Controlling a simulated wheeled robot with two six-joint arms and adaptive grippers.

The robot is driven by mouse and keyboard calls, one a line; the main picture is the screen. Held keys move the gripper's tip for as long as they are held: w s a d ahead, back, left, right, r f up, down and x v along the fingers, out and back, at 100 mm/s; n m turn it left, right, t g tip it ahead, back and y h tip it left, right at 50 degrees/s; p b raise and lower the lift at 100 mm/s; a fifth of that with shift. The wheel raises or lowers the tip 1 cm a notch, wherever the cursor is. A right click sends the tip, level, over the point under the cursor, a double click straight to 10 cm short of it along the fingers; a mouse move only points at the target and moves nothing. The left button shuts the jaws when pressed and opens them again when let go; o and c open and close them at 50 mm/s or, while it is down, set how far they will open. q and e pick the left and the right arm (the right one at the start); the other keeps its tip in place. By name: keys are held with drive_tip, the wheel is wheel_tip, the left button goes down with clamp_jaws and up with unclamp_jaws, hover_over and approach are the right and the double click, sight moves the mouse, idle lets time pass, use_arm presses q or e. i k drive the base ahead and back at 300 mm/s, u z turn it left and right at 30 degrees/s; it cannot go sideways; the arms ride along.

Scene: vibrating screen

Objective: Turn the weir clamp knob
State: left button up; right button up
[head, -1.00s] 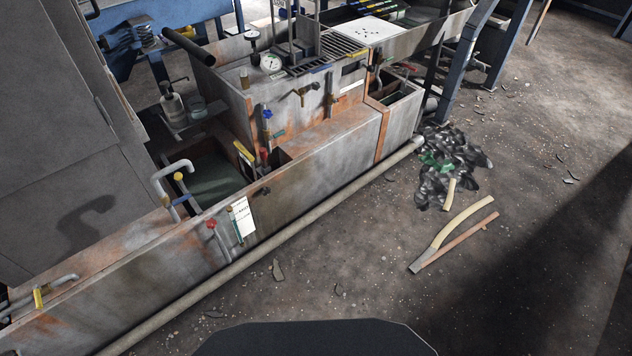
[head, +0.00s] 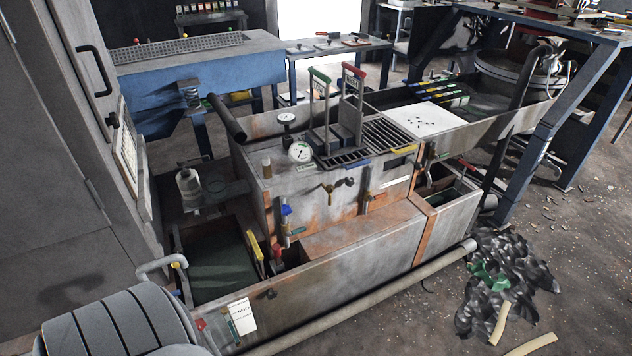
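The rusty grey tank unit (head: 340,240) stands in the middle of the head view. Several small knobs and handles sit on it, and I cannot tell for sure which is the weir clamp knob. A dark knob (head: 346,182) sits by a brass fitting (head: 327,190) on the upper box's front. A blue knob (head: 286,210) tops an upright fitting at the box's left corner. Neither of my grippers shows.
A long pipe (head: 375,298) runs along the unit's foot. A dark rubble heap (head: 500,280) and pale hose pieces (head: 530,345) lie on the floor at right. A tall grey cabinet (head: 60,190) closes the left side. A blue frame leg (head: 535,150) stands at right.

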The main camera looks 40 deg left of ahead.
sight(271, 294)
drive_tip(key=u, duration=0.1)
drive_tip(key=i, duration=1.1)
drive_tip(key=u, duration=1.25)
drive_tip(key=i, duration=0.8)
drive_tip(key=u, duration=0.95)
